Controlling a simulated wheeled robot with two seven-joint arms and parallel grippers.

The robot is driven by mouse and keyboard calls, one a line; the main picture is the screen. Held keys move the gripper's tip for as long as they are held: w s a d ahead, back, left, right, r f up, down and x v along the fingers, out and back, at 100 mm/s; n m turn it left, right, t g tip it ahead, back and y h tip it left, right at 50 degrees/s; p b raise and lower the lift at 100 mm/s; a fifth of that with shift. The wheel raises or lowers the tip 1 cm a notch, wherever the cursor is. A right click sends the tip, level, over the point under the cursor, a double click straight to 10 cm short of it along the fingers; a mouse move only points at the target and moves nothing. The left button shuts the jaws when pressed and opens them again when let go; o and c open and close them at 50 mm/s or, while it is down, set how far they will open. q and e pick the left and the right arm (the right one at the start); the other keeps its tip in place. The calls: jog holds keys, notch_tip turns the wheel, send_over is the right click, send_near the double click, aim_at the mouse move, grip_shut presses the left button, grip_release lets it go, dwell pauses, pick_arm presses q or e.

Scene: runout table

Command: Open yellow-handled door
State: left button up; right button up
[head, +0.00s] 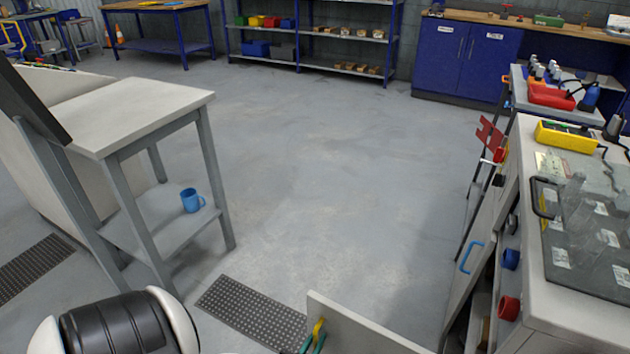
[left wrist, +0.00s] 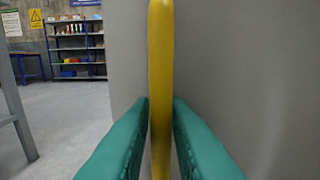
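The yellow handle (head: 318,328) is at the bottom of the head view, on a pale grey door panel (head: 355,328). The panel stands out into the floor area in front of the right-hand cabinet; its hinge side is cut off by the frame. In the left wrist view the yellow handle (left wrist: 160,80) runs upright between the green fingers of my left gripper (left wrist: 161,125). The fingers lie close against both sides of it, with the grey door (left wrist: 240,70) behind. My left gripper (head: 312,344) shows only partly in the head view. My right gripper is not in view.
The right-hand cabinet has a blue handle (head: 471,257) and blue and red knobs (head: 509,307). A side table with a blue mug (head: 192,200) stands at left. Dark floor mats (head: 252,312) lie nearby. The middle floor (head: 320,170) is clear.

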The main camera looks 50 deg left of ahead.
pick_arm(q)
jog(key=shift+s, duration=0.1)
jog(key=v, duration=1.1)
jog(key=shift+s, duration=0.35)
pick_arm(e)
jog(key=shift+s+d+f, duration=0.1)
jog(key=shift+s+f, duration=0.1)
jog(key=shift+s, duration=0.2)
pick_arm(q)
jog(key=shift+d, duration=0.1)
